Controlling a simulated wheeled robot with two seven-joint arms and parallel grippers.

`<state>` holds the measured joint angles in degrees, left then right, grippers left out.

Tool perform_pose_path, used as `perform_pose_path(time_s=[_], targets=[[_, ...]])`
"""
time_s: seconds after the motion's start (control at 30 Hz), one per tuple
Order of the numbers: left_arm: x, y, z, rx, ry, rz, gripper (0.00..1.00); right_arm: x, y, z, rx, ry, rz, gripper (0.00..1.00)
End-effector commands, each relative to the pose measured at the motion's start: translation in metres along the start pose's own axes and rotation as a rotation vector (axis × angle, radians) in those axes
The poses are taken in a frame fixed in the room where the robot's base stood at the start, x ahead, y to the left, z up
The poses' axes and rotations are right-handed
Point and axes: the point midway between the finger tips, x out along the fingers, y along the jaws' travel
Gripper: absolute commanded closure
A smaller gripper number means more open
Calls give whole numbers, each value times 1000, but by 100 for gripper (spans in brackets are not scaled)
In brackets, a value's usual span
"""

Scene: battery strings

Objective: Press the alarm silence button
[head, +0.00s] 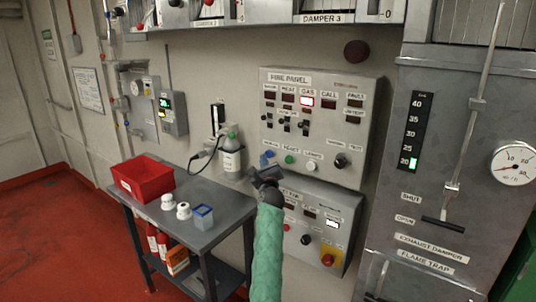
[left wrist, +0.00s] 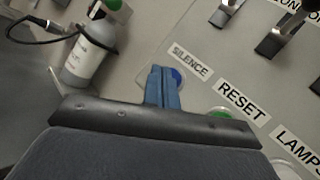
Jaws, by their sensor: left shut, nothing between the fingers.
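The alarm silence button is a round blue button under the SILENCE label on the grey fire panel (head: 318,100). In the left wrist view the blue button (left wrist: 178,76) shows just to the right of the fingertips, partly hidden by them. In the head view a bit of blue button (head: 269,154) shows above the gripper. My left gripper (head: 264,164) is shut and empty, its blue fingers (left wrist: 165,84) close together at the panel's lower left. I cannot tell whether they touch the button. My right gripper is not in view.
A green button (head: 289,160) labelled RESET and a white button (head: 312,165) lie to the right. A grey bottle (head: 231,158) is left of the panel. A table (head: 238,215) with a red bin (head: 143,181) stands at left. Another control panel (head: 330,215) is below.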

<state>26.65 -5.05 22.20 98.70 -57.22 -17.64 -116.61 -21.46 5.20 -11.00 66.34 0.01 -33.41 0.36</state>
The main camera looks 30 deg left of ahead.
Motion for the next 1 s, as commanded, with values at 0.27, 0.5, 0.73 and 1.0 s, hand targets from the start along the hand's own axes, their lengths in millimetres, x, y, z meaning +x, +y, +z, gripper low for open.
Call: perform_pose_path(time_s=[0.27,0.5,0.73,1.0], targets=[[-1,0,0,0,0,0,100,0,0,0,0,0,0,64],[-8,6,8,2,0,1,100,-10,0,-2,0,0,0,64],[-21,16,17,1,0,1,100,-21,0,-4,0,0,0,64],[-34,24,26,0,-1,0,100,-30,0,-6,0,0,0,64]])
